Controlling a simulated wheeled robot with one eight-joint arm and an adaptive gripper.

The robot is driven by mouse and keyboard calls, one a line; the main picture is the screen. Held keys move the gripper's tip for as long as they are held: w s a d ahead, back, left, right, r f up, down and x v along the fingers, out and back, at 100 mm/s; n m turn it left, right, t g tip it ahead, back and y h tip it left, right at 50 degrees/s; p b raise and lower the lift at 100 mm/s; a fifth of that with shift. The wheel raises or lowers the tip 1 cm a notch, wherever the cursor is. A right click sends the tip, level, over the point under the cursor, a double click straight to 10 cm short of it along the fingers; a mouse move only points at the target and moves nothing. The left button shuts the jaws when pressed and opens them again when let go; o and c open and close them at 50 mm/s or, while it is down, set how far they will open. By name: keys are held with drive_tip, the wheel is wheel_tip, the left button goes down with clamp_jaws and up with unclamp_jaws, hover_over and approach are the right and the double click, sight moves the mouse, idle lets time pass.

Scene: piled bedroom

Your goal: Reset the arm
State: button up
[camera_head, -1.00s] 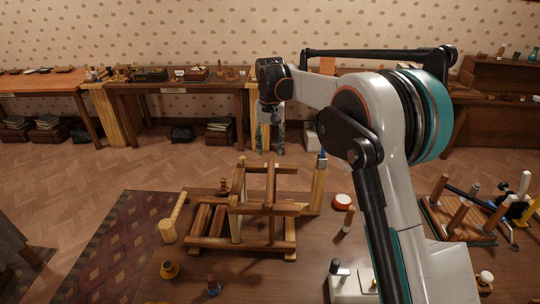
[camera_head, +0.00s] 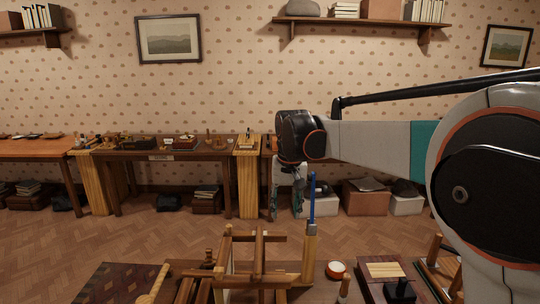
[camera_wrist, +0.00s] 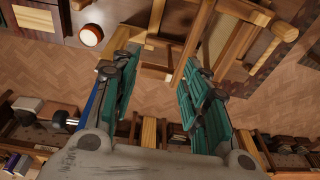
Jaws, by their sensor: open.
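My gripper (camera_head: 287,192) hangs from the end of my arm in the head view, pointing down, above the floor behind the wooden frame. In the wrist view my gripper (camera_wrist: 160,95) shows its two teal-padded fingers spread apart with nothing between them. The wooden frame (camera_head: 258,262) stands on the table below and in front of it. The frame also shows beyond the fingertips in the wrist view (camera_wrist: 190,45). A blue-tipped wooden post (camera_head: 310,245) rises just right of my gripper in the head view; I cannot tell if they touch.
A red-rimmed white round container (camera_head: 337,270) and a dark box (camera_head: 385,272) sit on the near table at right. A long table (camera_head: 170,156) with small items stands along the back wall. Boxes (camera_head: 365,197) lie on the floor below. Open floor (camera_head: 150,232) lies between.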

drive_tip(key=s+d+f+t+b, duration=0.25)
drive_tip(key=s+d, duration=0.45)
drive_tip(key=s, duration=0.5)
drive_tip(key=s+d+f+t+b, duration=0.1)
drive_tip(key=s+d+f+b, duration=0.15)
drive_tip(key=s+d, duration=0.65)
drive_tip(key=s+f+t+b, duration=0.1)
drive_tip(key=s+f+b, duration=0.2)
drive_tip(key=s+f, duration=0.4)
drive_tip(key=s, duration=0.3)
drive_tip(key=shift+s+a+t, duration=0.2)
drive_tip(key=shift+s+t, duration=0.15)
drive_tip(key=shift+s, duration=0.05)
drive_tip(key=shift+s+d+f, duration=0.1)
drive_tip(key=shift+s+f, duration=0.1)
drive_tip(key=shift+c, duration=1)
